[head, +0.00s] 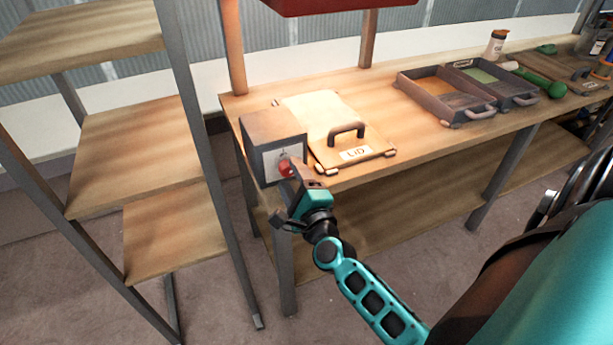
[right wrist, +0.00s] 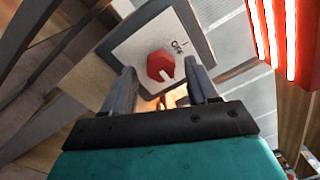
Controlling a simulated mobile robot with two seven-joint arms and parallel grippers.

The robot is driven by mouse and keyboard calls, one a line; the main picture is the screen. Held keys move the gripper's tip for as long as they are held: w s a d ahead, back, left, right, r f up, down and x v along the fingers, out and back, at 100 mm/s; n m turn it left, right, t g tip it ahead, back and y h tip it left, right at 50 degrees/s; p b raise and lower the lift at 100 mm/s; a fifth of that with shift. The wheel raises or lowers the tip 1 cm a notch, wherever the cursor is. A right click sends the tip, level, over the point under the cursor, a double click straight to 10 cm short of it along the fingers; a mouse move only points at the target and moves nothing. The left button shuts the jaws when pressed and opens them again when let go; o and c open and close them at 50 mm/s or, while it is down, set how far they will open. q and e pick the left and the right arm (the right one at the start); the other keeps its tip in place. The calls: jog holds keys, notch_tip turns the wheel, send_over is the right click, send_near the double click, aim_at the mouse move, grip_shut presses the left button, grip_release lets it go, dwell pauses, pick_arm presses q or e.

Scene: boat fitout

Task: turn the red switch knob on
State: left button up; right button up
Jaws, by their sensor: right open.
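The red switch knob (head: 286,168) sits on the front plate of a grey box at the left end of the workbench. My right gripper (head: 293,172) is at the knob in the head view. In the wrist view its two fingers (right wrist: 162,82) are open, one on each side of the knob, with gaps visible. Contact cannot be told. My left gripper is not in view.
The grey switch box (head: 272,128) stands beside a board marked "LID" (head: 325,115) with a dark handle. Two open trays (head: 447,97), a bottle (head: 496,44) and a green-handled tool (head: 540,82) lie farther right. A shelf rack (head: 150,135) stands left of the workbench.

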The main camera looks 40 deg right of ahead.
jog(key=b+v, duration=0.1)
jog(key=v, duration=1)
jog(key=shift+s, duration=0.15)
jog(key=shift+a, duration=0.1)
